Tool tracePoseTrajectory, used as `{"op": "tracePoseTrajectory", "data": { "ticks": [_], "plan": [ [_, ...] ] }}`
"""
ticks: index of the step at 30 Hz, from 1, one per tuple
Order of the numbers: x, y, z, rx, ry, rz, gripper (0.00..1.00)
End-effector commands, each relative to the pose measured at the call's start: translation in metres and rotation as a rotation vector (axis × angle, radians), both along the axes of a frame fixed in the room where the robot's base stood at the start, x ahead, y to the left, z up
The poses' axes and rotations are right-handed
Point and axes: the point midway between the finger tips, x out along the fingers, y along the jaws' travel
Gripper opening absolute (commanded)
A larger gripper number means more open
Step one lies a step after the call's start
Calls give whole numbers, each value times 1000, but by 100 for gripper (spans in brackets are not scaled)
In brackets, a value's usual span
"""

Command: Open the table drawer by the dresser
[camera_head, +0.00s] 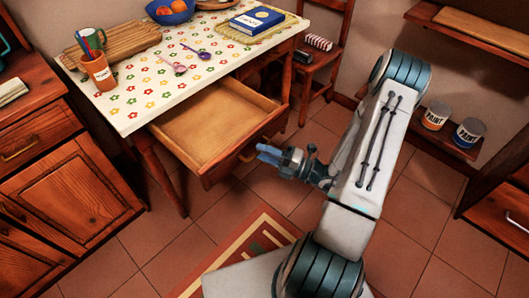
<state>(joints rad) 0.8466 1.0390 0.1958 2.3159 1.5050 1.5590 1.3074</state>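The table drawer (215,120) is pulled out from under the table (140,115) with the flowered cloth. Its wooden inside looks empty. The drawer's handle (248,153) is on its front face. My gripper (264,153) is just right of the handle, its blue fingers pointing left towards it. The fingertips appear close to the handle; I cannot tell whether they touch it. The fingers look close together, but how far they are parted is too small to tell. The dresser (70,185), with its wooden doors, stands left of the table.
A cup of pens (98,72), a cutting board (115,42), spoons (178,68), a fruit bowl (170,12) and a blue book (256,20) are on the table. A chair (318,58) stands behind it. Paint cans (437,115) sit on a low shelf at right.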

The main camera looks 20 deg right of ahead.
Motion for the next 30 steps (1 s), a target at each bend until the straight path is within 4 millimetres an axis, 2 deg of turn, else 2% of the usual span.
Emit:
{"op": "tracePoseTrajectory", "data": {
  "ticks": [7, 11, 24, 30],
  "plan": [
    [-1, 0, 0, 0, 2, 0, 32],
    [-7, -9, -2, 0, 2, -3, 32],
    [-65, -81, -18, 0, 2, -4, 32],
    [-81, -101, -22, 0, 0, -2, 32]
  ]
}}
